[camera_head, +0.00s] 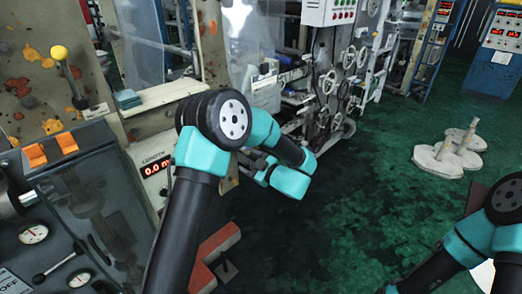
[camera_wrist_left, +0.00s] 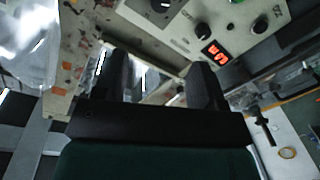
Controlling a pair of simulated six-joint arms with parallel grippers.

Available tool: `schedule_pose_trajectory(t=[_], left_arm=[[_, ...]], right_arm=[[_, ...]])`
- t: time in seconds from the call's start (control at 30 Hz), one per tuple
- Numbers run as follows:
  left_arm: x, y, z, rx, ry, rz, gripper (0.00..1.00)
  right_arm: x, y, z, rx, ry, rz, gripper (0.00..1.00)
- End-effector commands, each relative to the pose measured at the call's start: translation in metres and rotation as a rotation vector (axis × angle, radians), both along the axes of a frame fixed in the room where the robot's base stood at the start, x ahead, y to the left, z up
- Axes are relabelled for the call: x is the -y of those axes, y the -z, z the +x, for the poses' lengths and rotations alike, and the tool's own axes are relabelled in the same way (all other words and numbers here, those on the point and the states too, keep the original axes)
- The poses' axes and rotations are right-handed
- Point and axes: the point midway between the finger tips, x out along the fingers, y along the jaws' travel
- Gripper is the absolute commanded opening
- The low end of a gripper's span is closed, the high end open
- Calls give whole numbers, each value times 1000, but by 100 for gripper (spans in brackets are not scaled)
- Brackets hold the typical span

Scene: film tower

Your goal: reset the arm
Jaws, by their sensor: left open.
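My left arm (camera_head: 230,122) rises from the bottom of the head view, bends at a black and teal elbow, and its forearm runs right and down. My left gripper (camera_head: 246,163) is small and partly hidden beside the teal wrist, close to the machine front. In the left wrist view the two black fingers (camera_wrist_left: 160,78) stand apart with nothing between them. My right arm (camera_head: 500,215) shows at the lower right edge of the head view; its gripper is not in view.
A control panel with a red display (camera_head: 155,167) and a yellow-knobbed lever (camera_head: 60,53) stand left. A wheeled machine (camera_head: 335,85) stands behind. Several pale discs with posts (camera_head: 450,158) lie on the dark green floor (camera_head: 350,215), which is mostly clear. A red block (camera_head: 218,244) lies low.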

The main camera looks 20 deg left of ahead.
Motion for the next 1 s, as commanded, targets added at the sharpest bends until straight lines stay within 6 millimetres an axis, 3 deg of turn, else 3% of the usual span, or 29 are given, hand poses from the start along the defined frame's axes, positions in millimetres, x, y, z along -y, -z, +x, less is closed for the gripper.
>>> schedule_pose_trajectory(t=[0.17, 0.27, 0.37, 0.57, 0.67, 0.77, 0.9, 1.0], left_arm=[[-2, 4, 1, -6, 15, -2, 65], [-7, 17, 4, -29, 75, -8, 65], [-15, 42, 10, -76, 192, -26, 65], [-22, 126, 6, -271, 547, -133, 65], [-17, 172, -12, -403, 728, -220, 65], [-8, 216, -42, -549, 898, -325, 65], [8, 269, -104, -772, 1113, -494, 65], [18, 294, -156, -928, 1243, -619, 65]], right_arm=[[0, 0, 0, 0, 0, 0, 43], [0, 0, 0, 0, 0, 0, 43], [0, 0, 0, 0, 0, 0, 43], [0, 0, 0, 0, 0, 0, 43], [0, 0, 0, 0, 0, 0, 43], [0, 0, 0, 0, 0, 0, 43], [0, 0, 0, 0, 0, 0, 43], [0, 0, 0, 0, 0, 0, 43]])
